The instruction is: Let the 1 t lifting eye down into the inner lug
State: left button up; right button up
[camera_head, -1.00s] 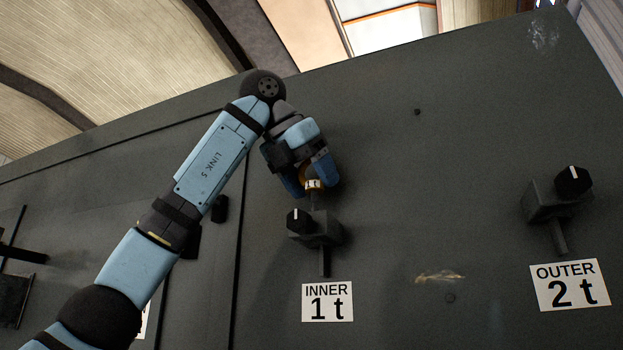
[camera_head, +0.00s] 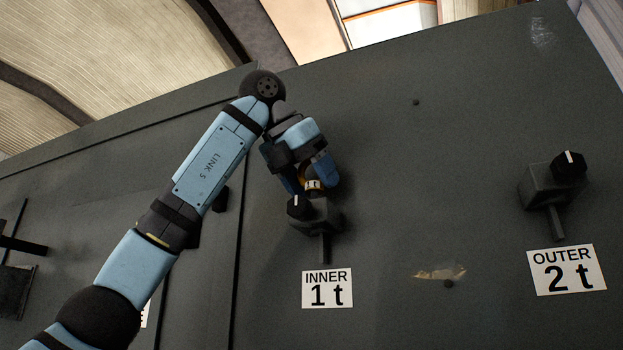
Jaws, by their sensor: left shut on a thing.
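The inner lug (camera_head: 322,217) is a dark block on the grey panel, with a black knob (camera_head: 299,207) at its left and a pin-like stem (camera_head: 325,248) below. Its label (camera_head: 327,289) reads INNER 1 t. My left gripper (camera_head: 316,178) is directly above it, shut on the lifting eye (camera_head: 314,184), of which a white-tagged collar and a bit of orange ring show. The collar sits close over the lug's top; no shank shows between them. The fingers hide most of the ring. I cannot tell whether the collar touches the lug. My right gripper is not in view.
The outer lug (camera_head: 543,187) with its own knob (camera_head: 569,165) is on the panel at the right, above the OUTER 2 t label (camera_head: 566,270). A worn patch (camera_head: 440,273) lies between the labels. The panel between the lugs is clear.

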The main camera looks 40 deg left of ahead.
pick_arm(q)
jog(key=shift+f+b, duration=0.45)
jog(key=shift+f, duration=0.25)
jog(key=o, duration=1.1)
jog(key=shift+r, duration=0.1)
jog(key=v, duration=1.4)
jog(key=shift+w, duration=0.15)
